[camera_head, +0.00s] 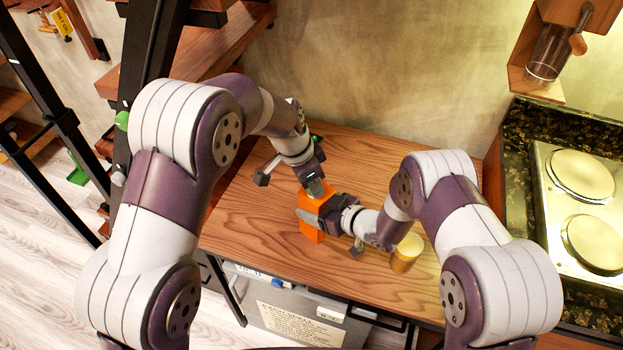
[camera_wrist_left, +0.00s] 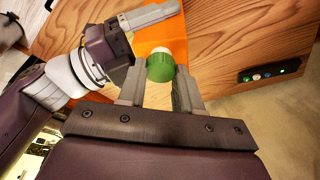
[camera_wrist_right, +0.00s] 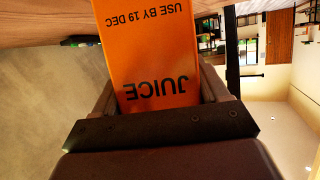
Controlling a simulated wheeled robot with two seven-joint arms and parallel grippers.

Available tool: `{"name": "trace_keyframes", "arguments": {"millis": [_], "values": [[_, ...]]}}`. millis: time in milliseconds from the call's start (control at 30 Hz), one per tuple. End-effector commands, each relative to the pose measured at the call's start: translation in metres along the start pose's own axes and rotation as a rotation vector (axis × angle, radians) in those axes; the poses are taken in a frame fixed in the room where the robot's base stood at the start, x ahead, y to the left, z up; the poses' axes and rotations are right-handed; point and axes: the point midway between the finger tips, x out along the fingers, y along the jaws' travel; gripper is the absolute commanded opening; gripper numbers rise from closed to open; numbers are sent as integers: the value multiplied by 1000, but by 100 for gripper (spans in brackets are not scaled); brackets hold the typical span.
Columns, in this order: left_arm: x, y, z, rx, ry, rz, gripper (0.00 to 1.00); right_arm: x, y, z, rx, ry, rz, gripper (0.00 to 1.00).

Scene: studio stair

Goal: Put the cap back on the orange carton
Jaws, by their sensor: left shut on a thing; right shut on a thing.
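The orange carton (camera_head: 309,228) stands on the wooden table (camera_head: 262,225). My right gripper (camera_head: 318,216) is shut on its sides; the right wrist view shows the carton (camera_wrist_right: 150,55), lettered "JUICE", between its fingers. My left gripper (camera_head: 315,189) is above the carton top. In the left wrist view, the green cap (camera_wrist_left: 160,69) is between my left fingertips, over the carton top (camera_wrist_left: 150,27). A pale ring shows beside the cap, against the orange. I cannot tell whether the cap is seated on the spout.
A yellow cup (camera_head: 406,253) stands on the table, close to my right forearm. A hob (camera_head: 585,200) is at the right. A wall shelf holding a glass (camera_head: 550,52) hangs above. A power strip (camera_wrist_left: 268,74) lies at the table's edge.

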Motion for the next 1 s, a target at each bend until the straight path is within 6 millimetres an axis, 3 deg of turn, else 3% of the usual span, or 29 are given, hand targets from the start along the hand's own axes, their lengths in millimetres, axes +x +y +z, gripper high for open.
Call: {"name": "trace_keyframes", "arguments": {"millis": [333,367,433,733,833,1000], "values": [[7,0,2,0,-1,0,2,0,0,0,0,0,0,19],[7,0,2,1,-1,1,2,0,0,0,0,0,0,0],[7,-1,2,41,-3,12,2,0,0,0,0,0,0,0],[8,-4,0,715,-2,203,2,0,0,0,0,0,0,0],[8,-4,0,811,0,231,2,0,0,0,0,-1,0,0],[7,-4,0,822,0,233,2,0,0,0,0,-1,0,0]]}}
